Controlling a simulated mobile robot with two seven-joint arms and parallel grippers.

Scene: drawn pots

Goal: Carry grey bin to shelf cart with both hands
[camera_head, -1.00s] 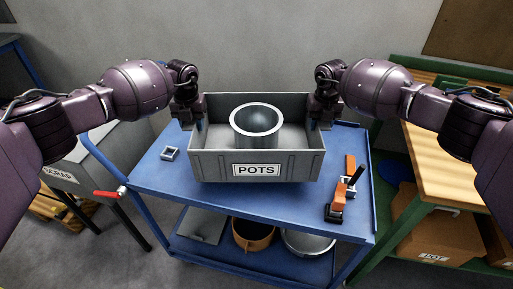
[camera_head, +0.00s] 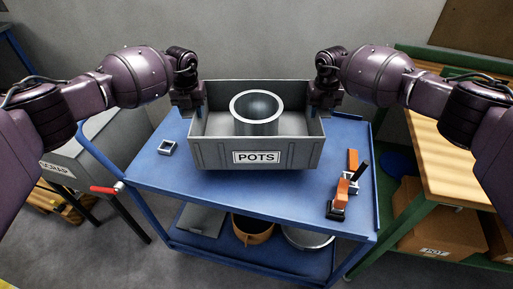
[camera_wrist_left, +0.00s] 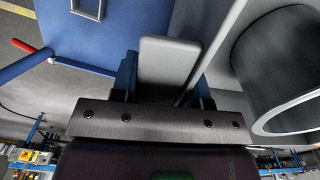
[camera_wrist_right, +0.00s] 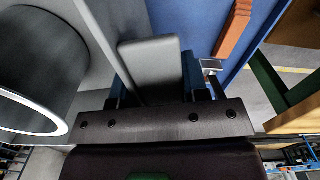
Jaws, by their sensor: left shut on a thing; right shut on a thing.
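The grey bin (camera_head: 212,156), labelled POTS, is upright over the blue cart's top (camera_head: 260,195). A grey metal pot (camera_head: 257,124) stands inside it, open end up. My left gripper (camera_head: 196,110) is shut on the bin's left wall, and my right gripper (camera_head: 321,110) is shut on its right wall. The wrist views show each wall between the fingers, with the pot to one side. The bin looks level; a gap under it is hard to judge. The blue cart has a lower shelf (camera_head: 216,247).
A square metal ring (camera_head: 167,147) lies left of the bin, and an orange-and-black clamp (camera_head: 340,196) lies right. Pots stand on the lower shelf. A SCRAP bin (camera_head: 58,168) is at left. A wood-topped green bench (camera_head: 455,160) is at right. The cart top's front is clear.

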